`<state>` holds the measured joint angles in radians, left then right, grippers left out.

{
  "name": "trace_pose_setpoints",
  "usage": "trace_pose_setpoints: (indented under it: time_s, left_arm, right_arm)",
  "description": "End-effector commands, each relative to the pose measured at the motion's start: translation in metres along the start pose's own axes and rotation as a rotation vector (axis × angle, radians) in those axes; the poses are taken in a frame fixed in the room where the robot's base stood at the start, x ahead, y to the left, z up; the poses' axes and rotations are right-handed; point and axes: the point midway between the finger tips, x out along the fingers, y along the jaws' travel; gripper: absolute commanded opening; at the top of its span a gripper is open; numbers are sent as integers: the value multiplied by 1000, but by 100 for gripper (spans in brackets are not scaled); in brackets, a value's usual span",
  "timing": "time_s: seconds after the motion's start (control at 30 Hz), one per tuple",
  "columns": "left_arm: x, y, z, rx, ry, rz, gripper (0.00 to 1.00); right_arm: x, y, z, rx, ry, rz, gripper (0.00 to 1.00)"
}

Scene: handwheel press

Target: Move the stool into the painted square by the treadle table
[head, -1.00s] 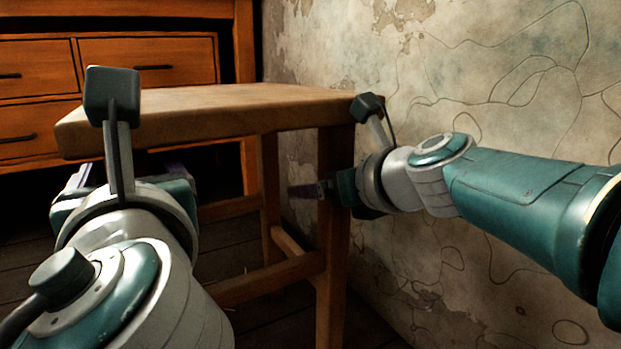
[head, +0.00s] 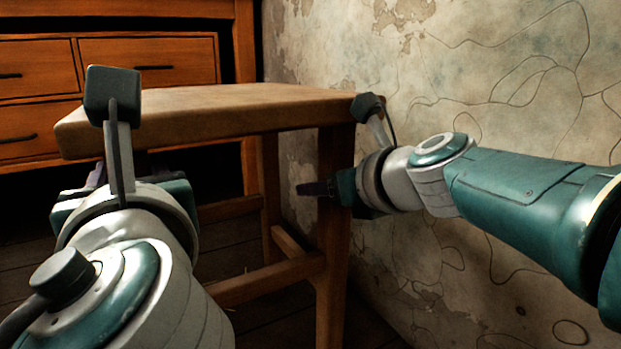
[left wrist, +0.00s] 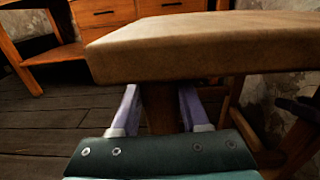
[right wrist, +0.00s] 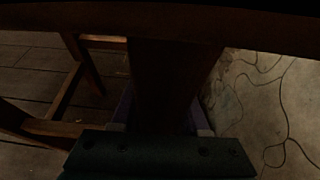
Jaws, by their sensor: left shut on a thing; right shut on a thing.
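The wooden stool (head: 210,100) stands upright in front of me, with a thick pale seat and darker legs. My left gripper (left wrist: 160,110) is shut on its near left leg (left wrist: 160,98), just below the seat; my own wrist hides most of this in the head view. My right gripper (right wrist: 162,112) is shut on the near right leg (head: 332,260), also below the seat. The right wrist view is dark, but this leg (right wrist: 170,75) shows between the fingers. I cannot make out the painted square, and I cannot tell whether any furniture here is the treadle table.
An orange wooden cabinet with drawers (head: 150,60) stands close behind the stool. A peeling plaster wall (head: 500,70) runs close along the right side. Dark floorboards (left wrist: 50,125) are clear to the left in the left wrist view.

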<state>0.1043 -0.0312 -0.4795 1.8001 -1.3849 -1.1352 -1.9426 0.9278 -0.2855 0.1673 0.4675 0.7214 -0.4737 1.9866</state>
Motion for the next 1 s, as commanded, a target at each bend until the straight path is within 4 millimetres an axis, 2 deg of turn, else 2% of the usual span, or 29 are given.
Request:
trace_pose_setpoints:
  time_s: [0.87,0.9,1.0]
  left_arm:
    - [0,0,0,-1,1,-1,0]
    - [0,-1,4,-4,-9,-2,0]
    - [0,-1,5,-4,-9,-2,0]
  right_arm:
    - [0,0,0,0,0,-1,0]
    - [-1,-2,6,-1,-10,-5,0]
    - [-1,-2,7,-1,-10,-5,0]
